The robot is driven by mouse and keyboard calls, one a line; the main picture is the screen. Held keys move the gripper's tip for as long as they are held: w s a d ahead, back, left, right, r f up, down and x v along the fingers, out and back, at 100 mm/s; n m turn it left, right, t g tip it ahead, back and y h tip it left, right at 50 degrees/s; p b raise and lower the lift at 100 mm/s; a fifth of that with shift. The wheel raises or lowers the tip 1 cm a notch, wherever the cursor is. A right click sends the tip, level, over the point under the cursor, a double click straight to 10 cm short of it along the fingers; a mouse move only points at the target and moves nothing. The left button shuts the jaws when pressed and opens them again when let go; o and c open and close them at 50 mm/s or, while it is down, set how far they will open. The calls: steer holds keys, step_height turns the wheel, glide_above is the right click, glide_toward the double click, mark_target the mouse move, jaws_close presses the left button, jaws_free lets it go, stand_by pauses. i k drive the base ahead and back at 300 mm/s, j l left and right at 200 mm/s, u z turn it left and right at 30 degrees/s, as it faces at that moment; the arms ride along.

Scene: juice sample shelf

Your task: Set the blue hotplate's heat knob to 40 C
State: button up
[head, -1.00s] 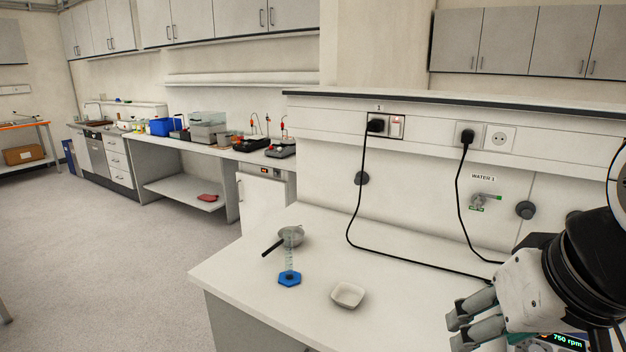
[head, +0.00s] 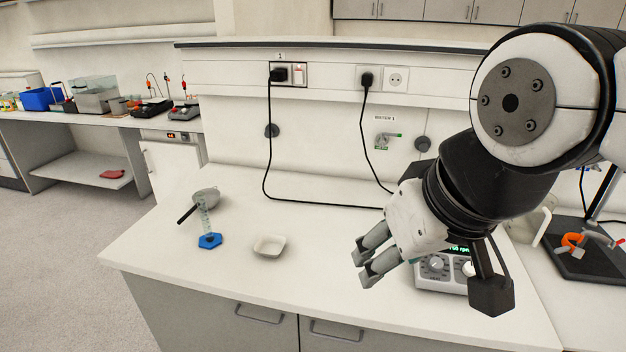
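A hotplate with a pale front panel (head: 425,285) stands on the bench at right of centre in the head view. My gripper and arm hide its top and much of its body, and I cannot make out its blue colour. A green display, partly covered, seems to read 750 rpm. Below it are a left knob (head: 436,264) and a paler right knob (head: 467,269). I cannot read their markings or tell which sets heat. My gripper (head: 362,262) is in front of and left of the panel, its fingers pointing left and down, a little apart and empty.
A white dish (head: 269,246), a blue-based cylinder (head: 209,240) and a dark-handled pan (head: 206,196) stand on the left bench. A black cord (head: 267,150) hangs from the wall sockets. A beaker (head: 530,222) and a stand (head: 585,255) are at right. The front middle bench is clear.

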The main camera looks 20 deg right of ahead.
mark_target(436, 264)
steer(key=z, duration=0.9)
steer(key=i+j+z, duration=0.1)
steer(key=j, duration=0.3)
steer(key=k+u, duration=0.25)
steer(key=u, duration=0.25)
steer(key=k+j, duration=0.05)
